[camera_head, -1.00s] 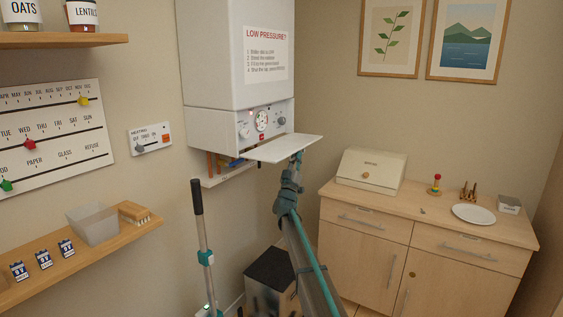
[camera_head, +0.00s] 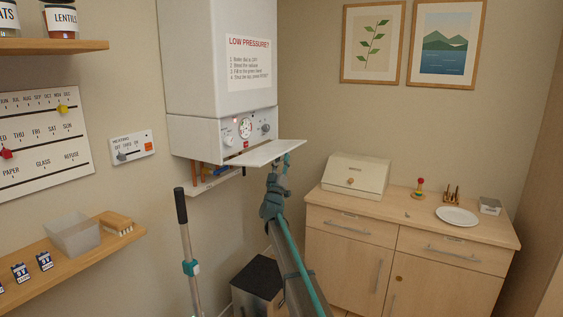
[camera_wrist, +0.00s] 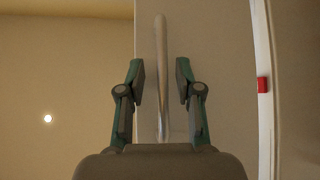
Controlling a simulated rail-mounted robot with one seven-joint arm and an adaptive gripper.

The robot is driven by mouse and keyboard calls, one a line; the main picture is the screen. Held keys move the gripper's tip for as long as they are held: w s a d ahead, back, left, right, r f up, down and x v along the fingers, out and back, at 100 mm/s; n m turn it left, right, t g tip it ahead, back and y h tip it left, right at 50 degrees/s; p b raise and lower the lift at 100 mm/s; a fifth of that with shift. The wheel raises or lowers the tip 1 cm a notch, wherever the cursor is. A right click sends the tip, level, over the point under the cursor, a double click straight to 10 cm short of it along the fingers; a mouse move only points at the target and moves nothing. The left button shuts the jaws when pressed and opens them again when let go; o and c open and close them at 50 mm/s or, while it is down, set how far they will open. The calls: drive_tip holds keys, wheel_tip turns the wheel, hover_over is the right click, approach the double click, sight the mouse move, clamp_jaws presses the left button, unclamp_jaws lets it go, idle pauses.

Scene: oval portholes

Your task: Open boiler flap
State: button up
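The boiler flap (camera_head: 264,153) is a white panel at the bottom front of the white boiler (camera_head: 220,60). In the head view it sticks out about level, and the dials (camera_head: 245,128) above it are uncovered. My gripper (camera_head: 284,160) is just under the flap's outer right part, its tips partly hidden by the flap. In the wrist view my gripper (camera_wrist: 161,82) is open, with a finger on each side of a slim bar handle (camera_wrist: 162,75) in front of a grey-looking panel, which appears to be the flap's underside. Both fingers show a gap to the bar.
Pipes (camera_head: 205,172) and a small white ledge (camera_head: 215,182) are under the boiler. A wooden shelf (camera_head: 70,262) with a clear bin is at left. A cabinet (camera_head: 400,240) with a bread box (camera_head: 355,176) stands at right. A dark-topped bin (camera_head: 257,277) is below.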

drive_tip(key=v, duration=1.2)
